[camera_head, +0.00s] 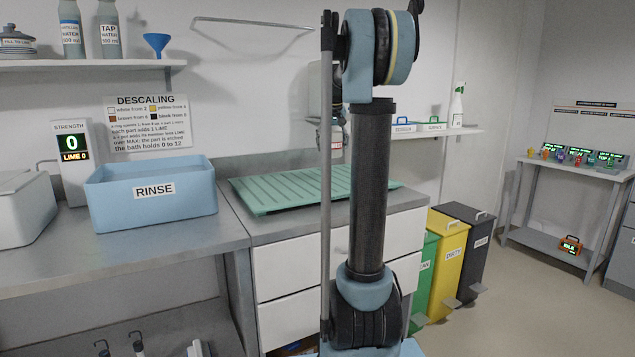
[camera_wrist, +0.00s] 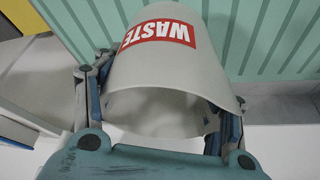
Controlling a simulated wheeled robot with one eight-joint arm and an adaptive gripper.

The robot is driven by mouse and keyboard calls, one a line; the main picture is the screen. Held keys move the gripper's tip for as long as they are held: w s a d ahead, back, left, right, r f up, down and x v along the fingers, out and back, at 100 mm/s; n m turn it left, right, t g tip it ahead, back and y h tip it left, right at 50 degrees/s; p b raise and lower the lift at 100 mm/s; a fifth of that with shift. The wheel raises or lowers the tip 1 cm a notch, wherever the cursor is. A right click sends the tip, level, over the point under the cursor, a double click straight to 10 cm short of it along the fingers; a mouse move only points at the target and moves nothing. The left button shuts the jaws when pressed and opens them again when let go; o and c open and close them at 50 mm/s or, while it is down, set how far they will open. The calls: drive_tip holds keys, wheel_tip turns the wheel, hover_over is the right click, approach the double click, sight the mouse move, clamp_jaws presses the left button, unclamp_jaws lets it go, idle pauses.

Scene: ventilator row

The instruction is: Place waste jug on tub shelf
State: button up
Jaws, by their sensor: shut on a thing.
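The waste jug (camera_wrist: 150,75) is pale grey with a red WASTE label and fills the middle of the wrist view. Its wide open end faces the camera. My gripper (camera_wrist: 168,88) is shut on it, one finger on each side. Behind the jug is the green grooved draining mat (camera_wrist: 275,45). In the head view my arm hides most of the gripper; a small white and red piece shows beside the arm, and I cannot tell if it is the jug. Below the blue RINSE tub (camera_head: 150,208) is a low shelf (camera_head: 175,335), partly cut off by the frame.
The green mat (camera_head: 275,191) lies on the drawer counter. A wall shelf (camera_head: 455,131) holds small trays and a spray bottle (camera_head: 456,105). Green, yellow (camera_head: 446,255) and black bins stand right of the drawers. Open floor lies before a side table (camera_head: 570,250).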

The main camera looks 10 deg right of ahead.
drive_tip(key=shift+f, duration=4.85)
drive_tip(key=o, duration=1.1)
